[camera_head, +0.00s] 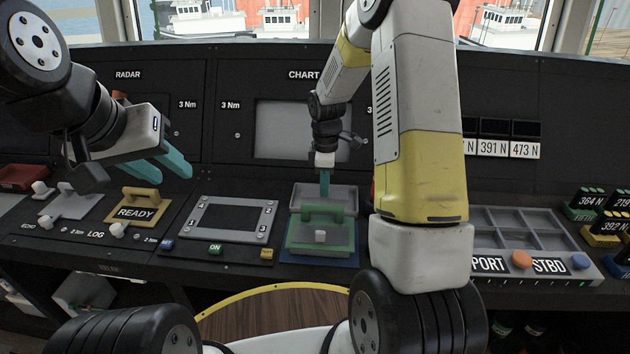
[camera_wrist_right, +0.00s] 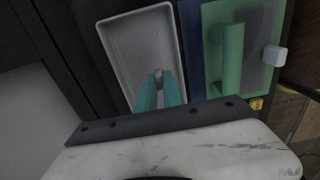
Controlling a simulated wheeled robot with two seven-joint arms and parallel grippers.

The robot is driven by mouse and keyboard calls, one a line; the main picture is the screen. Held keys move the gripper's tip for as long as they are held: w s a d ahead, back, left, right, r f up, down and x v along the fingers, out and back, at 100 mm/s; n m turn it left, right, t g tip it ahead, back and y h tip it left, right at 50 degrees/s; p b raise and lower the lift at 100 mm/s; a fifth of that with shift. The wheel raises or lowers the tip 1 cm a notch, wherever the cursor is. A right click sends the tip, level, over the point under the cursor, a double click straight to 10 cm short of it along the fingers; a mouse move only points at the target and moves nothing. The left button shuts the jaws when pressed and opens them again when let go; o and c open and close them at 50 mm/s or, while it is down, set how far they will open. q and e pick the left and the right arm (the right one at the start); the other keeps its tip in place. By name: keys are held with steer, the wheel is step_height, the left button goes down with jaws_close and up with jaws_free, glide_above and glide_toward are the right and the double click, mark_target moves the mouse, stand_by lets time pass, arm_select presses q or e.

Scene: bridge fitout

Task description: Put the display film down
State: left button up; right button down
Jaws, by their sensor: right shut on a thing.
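My right gripper (camera_head: 325,188) points down over a shallow grey tray (camera_head: 342,196) in front of the chart screen. In the right wrist view its teal fingers (camera_wrist_right: 159,92) are shut on a small grey knob-like piece (camera_wrist_right: 158,74), apparently the grip of the display film. The film's sheet cannot be made out against the tray, which also shows there (camera_wrist_right: 117,45). Whether the film touches the tray floor cannot be told. My left gripper (camera_head: 173,177) is open and empty, above the console near the READY plate.
A green plate with a handle (camera_head: 322,214) lies on a blue mat (camera_head: 290,257) just in front of the tray. The yellow READY plate (camera_head: 138,204) and a framed panel (camera_head: 225,201) are to the left. A compartment box (camera_head: 520,238) stands right of my right arm.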

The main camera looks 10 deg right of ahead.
steer(key=shift+f, duration=1.95)
steer(key=shift+f, duration=0.15)
steer(key=c, duration=1.5)
jaws_free()
